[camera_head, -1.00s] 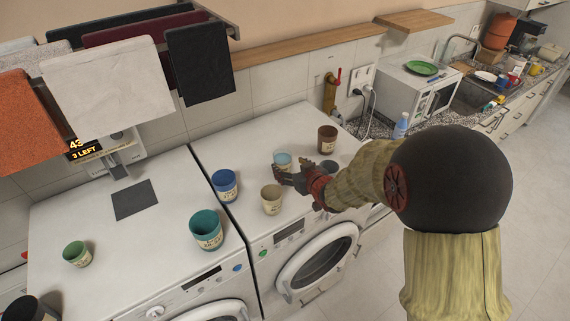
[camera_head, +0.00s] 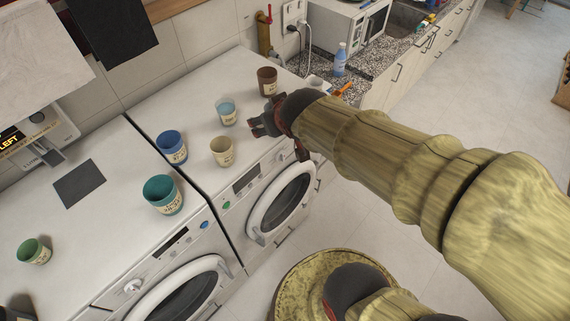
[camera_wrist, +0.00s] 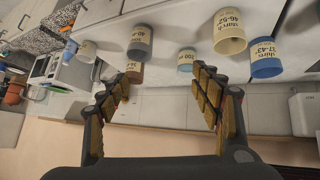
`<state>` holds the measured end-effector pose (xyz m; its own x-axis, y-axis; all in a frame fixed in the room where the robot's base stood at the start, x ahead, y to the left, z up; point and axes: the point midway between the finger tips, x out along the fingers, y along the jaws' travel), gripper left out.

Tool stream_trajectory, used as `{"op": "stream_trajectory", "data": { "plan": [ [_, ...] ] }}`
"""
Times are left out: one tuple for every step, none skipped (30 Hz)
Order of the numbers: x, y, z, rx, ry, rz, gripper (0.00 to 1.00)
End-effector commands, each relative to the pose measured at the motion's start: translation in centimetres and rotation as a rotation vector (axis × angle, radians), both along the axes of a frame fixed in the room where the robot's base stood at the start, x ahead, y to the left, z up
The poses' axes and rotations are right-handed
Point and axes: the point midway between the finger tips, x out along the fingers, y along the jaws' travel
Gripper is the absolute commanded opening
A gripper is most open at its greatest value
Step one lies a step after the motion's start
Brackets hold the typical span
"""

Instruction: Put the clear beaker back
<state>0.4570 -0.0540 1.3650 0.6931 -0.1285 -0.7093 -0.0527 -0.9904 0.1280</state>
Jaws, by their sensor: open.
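A see-through, pale blue labelled cup (camera_head: 226,114), which looks like the clear beaker, stands upright on the right-hand washing machine (camera_head: 205,75). It also shows in the wrist view (camera_wrist: 185,62), between and beyond my fingers. My gripper (camera_head: 259,122) is open and empty, just right of this cup and not visibly touching it. In the wrist view my gripper (camera_wrist: 160,80) has its two fingers wide apart. A second pale cup (camera_head: 317,83) stands near the counter, partly hidden by my arm; I cannot tell whether it is clear.
Near the pale blue cup stand a beige cup (camera_head: 222,152), a brown cup (camera_head: 267,81) and a blue cup (camera_head: 172,147). A dark grey cup (camera_wrist: 140,40) shows in the wrist view. A teal cup (camera_head: 163,195) and green cup (camera_head: 34,251) stand on the left machine, which has free room.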

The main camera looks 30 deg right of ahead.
Motion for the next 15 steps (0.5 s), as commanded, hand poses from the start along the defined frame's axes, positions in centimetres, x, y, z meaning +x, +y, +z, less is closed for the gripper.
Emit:
{"op": "stream_trajectory", "data": {
  "plan": [
    [-2.5, 0.7, 1.1, 0.014, 0.033, -0.007, 0.65],
    [-4.1, 1.1, 1.4, 0.027, 0.061, -0.01, 0.65],
    [-6.2, 1.7, 1.7, 0.043, 0.096, -0.01, 0.65],
    [-7.6, 2.2, 1.9, 0.056, 0.121, -0.009, 0.65],
    [-9.0, 2.7, 2.0, 0.067, 0.146, -0.006, 0.65],
    [-10.7, 3.3, 2.2, 0.083, 0.175, 0.001, 0.65],
    [-11.8, 3.7, 2.2, 0.094, 0.196, 0.006, 0.65],
    [-12.8, 4.1, 2.2, 0.102, 0.213, 0.012, 0.65],
    [-13.9, 4.5, 2.3, 0.114, 0.234, 0.019, 0.65],
    [-14.6, 4.8, 2.3, 0.12, 0.246, 0.023, 0.65],
    [-15.1, 5.0, 2.3, 0.125, 0.255, 0.027, 0.65],
    [-15.7, 5.2, 2.3, 0.13, 0.266, 0.031, 0.65],
    [-16.0, 5.3, 2.3, 0.134, 0.272, 0.033, 0.65],
    [-16.2, 5.4, 2.3, 0.134, 0.276, 0.035, 0.65],
    [-16.3, 5.4, 2.3, 0.136, 0.279, 0.036, 0.65]
  ]
}}
